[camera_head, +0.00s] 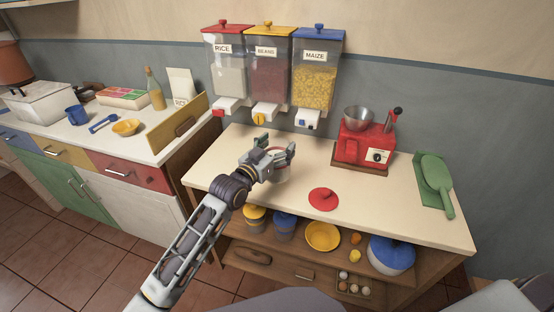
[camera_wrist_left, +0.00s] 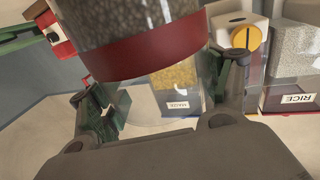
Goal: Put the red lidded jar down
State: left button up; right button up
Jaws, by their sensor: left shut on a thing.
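My left gripper (camera_head: 281,163) reaches over the counter from the left and is shut on a clear jar (camera_head: 279,178), mostly hidden behind the fingers in the head view. In the left wrist view, which is upside down, the jar (camera_wrist_left: 145,58) has a red band and speckled contents, with clear glass between the fingers (camera_wrist_left: 165,95). A round red lid (camera_head: 323,199) lies flat on the counter to the right of the jar, apart from it. I cannot tell whether the jar's base touches the counter. My right gripper is out of view.
Rice, beans and maize dispensers (camera_head: 268,75) hang behind the gripper. A red mill (camera_head: 366,145) with a metal bowl stands right of them, and a green scoop (camera_head: 436,180) lies on a board further right. The counter (camera_head: 388,212) is bare right of the lid.

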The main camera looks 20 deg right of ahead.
aim_at(284, 149)
pick_arm(q)
jog(key=shift+r, duration=0.15)
jog(key=shift+f, duration=0.5)
notch_tip(284, 149, down, 3)
jog(key=shift+r, duration=0.1)
jog(key=shift+f+b, duration=0.3)
jog(key=shift+f, duration=0.25)
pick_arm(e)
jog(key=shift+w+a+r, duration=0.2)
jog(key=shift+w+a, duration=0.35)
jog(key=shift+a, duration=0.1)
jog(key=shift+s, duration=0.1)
